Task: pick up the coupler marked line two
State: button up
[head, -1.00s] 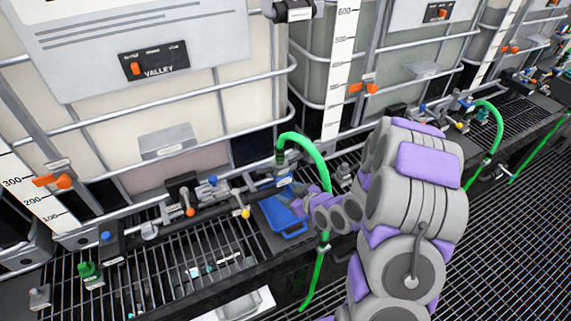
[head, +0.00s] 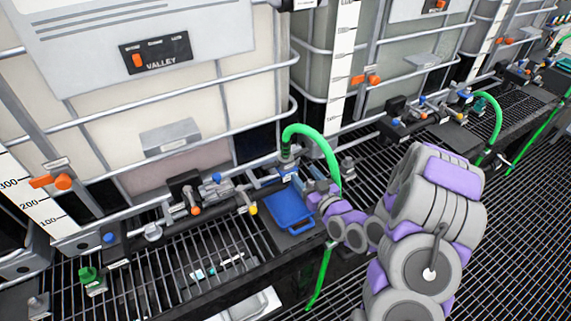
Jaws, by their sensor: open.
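The line markings are too small to read, so I cannot tell which coupler is line two. One coupler (head: 287,155) sits on the end of a green hose (head: 316,140) behind a blue tray (head: 290,209). A separate green coupler (head: 91,277) stands on the grating at the left. A grey fitting (head: 347,167) stands right of the hose. My gripper (head: 317,194) is open, just right of the blue tray and close to the hanging hose. Its fingertips are small and partly hidden by my arm. I see nothing held in it.
A pipe manifold with orange, blue and yellow valve handles (head: 195,208) runs in front of the caged tank (head: 180,90). Small pieces lie under the grating (head: 165,250) at left. Another green hose (head: 495,125) hangs at the right. The floor grating (head: 530,230) is clear at right.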

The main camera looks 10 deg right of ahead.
aim_at(288, 154)
jog(key=b+x, duration=0.2)
jog(key=x, duration=0.5)
jog(key=shift+w+a+r+b, duration=0.1)
jog(key=shift+w+a+b, duration=0.05)
jog(key=shift+w+b, duration=0.15)
jog(key=shift+w+a, duration=0.1)
jog(key=shift+w, duration=0.5)
jog(key=x, duration=0.2)
jog(key=r+b+x, duration=0.1)
jog(key=x, duration=0.1)
jog(key=shift+w+a, duration=0.15)
jog(key=shift+a, duration=0.05)
jog(key=shift+w+a+f, duration=0.1)
jog(key=shift+w+a, duration=0.05)
jog(key=shift+w, duration=0.2)
jog(key=shift+c, duration=0.3)
grip_shut()
